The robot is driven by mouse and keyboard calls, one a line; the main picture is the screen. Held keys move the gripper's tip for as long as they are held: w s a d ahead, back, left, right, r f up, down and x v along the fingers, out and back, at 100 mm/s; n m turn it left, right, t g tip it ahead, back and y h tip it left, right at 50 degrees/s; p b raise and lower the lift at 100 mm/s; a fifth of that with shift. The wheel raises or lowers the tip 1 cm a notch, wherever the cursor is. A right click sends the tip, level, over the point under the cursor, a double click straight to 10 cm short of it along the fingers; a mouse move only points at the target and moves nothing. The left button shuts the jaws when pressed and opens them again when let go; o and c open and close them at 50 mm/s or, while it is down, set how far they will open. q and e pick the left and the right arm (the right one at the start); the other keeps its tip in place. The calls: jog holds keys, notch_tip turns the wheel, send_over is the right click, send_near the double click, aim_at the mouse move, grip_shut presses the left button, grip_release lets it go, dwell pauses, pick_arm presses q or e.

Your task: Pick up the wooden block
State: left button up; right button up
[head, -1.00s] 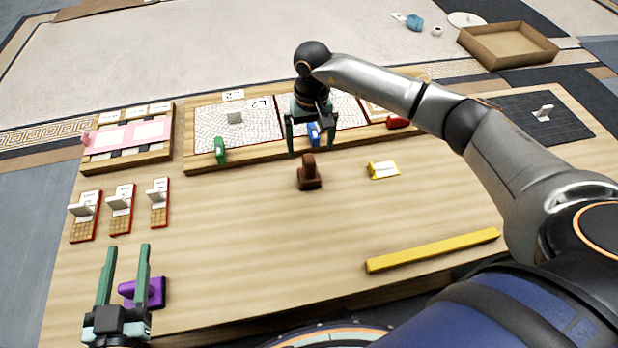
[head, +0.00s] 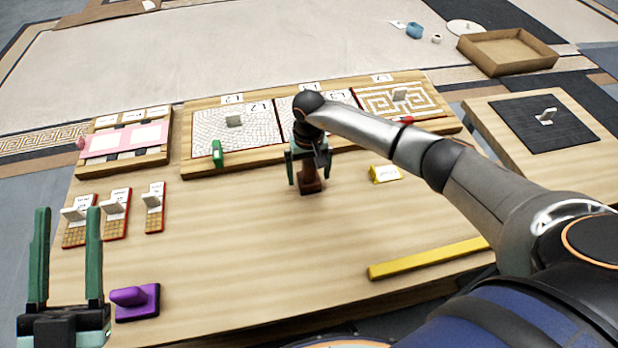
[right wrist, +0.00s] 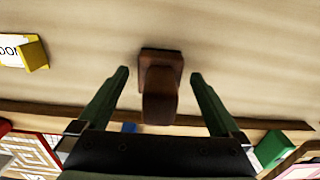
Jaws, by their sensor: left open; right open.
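The wooden block (head: 309,183) is dark brown, with a square base and an upright grip. It stands on the table in front of the mosaic panels. My right gripper (head: 307,182) is over it in the head view, and the arm hides its upper part. In the right wrist view the block (right wrist: 161,92) lies between the two open fingers of my right gripper (right wrist: 158,78), with gaps on both sides. My left gripper (head: 66,215) is open and empty at the lower left, beside a purple block (head: 136,301).
A green block (head: 217,153) stands at the left panel's edge. A yellow labelled block (head: 385,174) is to the right, and a long yellow bar (head: 430,258) lies near the front. The table's middle is clear.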

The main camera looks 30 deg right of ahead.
jog(key=shift+f, duration=0.75)
pick_arm(q)
jog(key=shift+s+d+r+m+h, duration=0.1)
jog(key=shift+s+r+m+h, duration=0.2)
jog(key=shift+r+h, duration=0.15)
jog(key=shift+s+d+r+m+h, duration=0.1)
jog(key=shift+s+r+m+h, duration=0.2)
jog(key=shift+r, duration=0.2)
pick_arm(e)
jog(key=c, duration=1.4)
